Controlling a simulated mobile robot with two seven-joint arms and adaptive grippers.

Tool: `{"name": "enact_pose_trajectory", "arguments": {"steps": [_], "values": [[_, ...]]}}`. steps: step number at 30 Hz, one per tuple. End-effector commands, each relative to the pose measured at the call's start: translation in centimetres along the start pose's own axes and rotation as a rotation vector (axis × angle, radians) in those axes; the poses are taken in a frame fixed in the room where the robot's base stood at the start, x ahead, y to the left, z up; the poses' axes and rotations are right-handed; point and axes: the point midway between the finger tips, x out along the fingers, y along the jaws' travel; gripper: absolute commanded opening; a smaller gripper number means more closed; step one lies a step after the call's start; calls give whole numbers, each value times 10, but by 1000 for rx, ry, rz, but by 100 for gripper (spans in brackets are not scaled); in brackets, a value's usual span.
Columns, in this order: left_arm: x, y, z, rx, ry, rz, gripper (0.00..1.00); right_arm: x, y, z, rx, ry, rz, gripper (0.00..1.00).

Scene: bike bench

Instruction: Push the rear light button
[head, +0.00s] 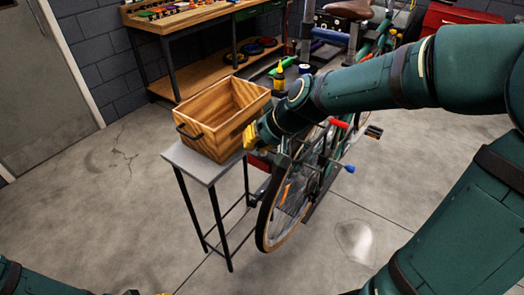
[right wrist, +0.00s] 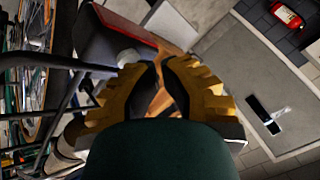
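The bicycle (head: 292,200) stands in the middle of the head view with one wheel towards me. My right gripper (head: 252,136) has yellow fingers and is between the wooden crate and the bicycle, above that wheel. A small red part (head: 259,162) shows just below it; I cannot tell whether it is the rear light. No light button can be made out. In the right wrist view the fingers (right wrist: 160,72) are close together with a narrow gap, and no held object is visible. Only the tip of my left gripper (head: 148,293) shows at the bottom edge.
A wooden crate (head: 205,138) with a dark handle sits on a small grey stand (head: 196,162) left of the wheel. A workbench (head: 180,22) with tools stands behind. The concrete floor (head: 100,215) at the left is clear. A red extinguisher (right wrist: 286,14) shows in the wrist view.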

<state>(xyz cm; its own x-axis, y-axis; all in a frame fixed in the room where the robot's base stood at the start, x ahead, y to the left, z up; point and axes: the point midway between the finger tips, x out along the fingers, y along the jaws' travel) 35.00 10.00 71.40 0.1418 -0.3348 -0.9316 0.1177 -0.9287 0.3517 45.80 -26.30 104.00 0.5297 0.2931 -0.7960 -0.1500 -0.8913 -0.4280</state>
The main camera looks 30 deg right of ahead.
Motion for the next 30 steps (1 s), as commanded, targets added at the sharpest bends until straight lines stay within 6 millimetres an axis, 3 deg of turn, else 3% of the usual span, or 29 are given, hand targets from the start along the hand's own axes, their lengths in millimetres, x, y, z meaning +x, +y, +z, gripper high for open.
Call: {"name": "enact_pose_trajectory", "arguments": {"steps": [30], "values": [[-7,3,-1,0,0,0,46,-9,-5,-5,0,0,0,0]]}}
